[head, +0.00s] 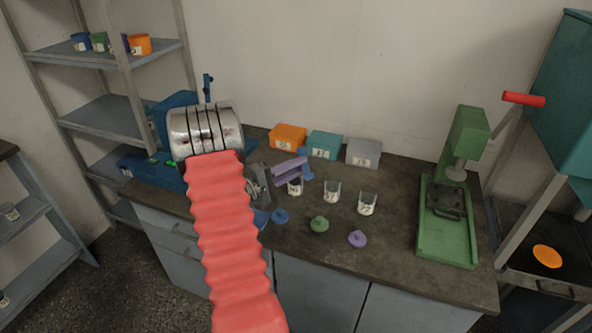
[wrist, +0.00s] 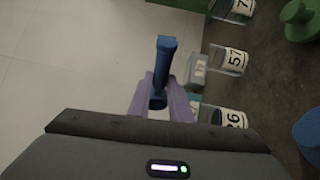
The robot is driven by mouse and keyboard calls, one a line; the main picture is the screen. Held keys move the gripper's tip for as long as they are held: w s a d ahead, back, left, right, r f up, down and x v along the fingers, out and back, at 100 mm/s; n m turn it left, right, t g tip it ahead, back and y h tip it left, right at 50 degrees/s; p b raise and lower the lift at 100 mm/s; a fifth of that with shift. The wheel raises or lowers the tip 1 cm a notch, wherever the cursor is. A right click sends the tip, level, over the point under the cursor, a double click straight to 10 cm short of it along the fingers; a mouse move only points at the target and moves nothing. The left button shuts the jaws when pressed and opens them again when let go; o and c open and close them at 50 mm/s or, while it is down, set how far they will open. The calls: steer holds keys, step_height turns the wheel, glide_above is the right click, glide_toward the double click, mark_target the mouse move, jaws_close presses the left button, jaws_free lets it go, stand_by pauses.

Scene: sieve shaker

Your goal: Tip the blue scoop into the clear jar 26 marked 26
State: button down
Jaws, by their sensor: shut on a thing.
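The blue scoop (wrist: 165,62) is held between the purple fingers of my gripper (wrist: 160,103); in the head view my gripper (head: 291,170) hangs over the left end of the jar row, with a bit of blue scoop (head: 308,174) at its fingertips. Clear jar 26 (wrist: 232,118) stands upright, marked 26, to the right of the fingers in the wrist view. In the head view it is the leftmost jar (head: 295,188), just below the fingers. The jar shows something dark inside in the wrist view. The scoop's contents cannot be seen.
Jar 57 (wrist: 228,60) and a third jar (head: 367,204) stand beside jar 26. Blue (head: 280,216), green (head: 319,224) and purple (head: 357,239) lids lie in front. Orange (head: 288,137), teal (head: 324,145) and grey (head: 363,153) boxes stand behind. A green press (head: 447,220) is at right, the sieve shaker (head: 205,130) at left.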

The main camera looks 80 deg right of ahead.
steer(key=shift+s+r+m+t+y, duration=0.1)
steer(key=shift+r+m+t+y, duration=0.15)
steer(key=shift+m+t+y, duration=0.25)
steer(key=shift+d+r, duration=0.1)
steer(key=t+y, duration=0.1)
steer(key=s+r+m+t+y, duration=0.1)
steer(key=shift+d+r+t+y, duration=0.15)
steer(key=shift+r+t+y, duration=0.1)
steer(key=shift+t+y, duration=0.05)
steer(key=shift+w+t, duration=0.1)
steer(key=shift+t, duration=0.2)
steer(key=shift+r, duration=0.1)
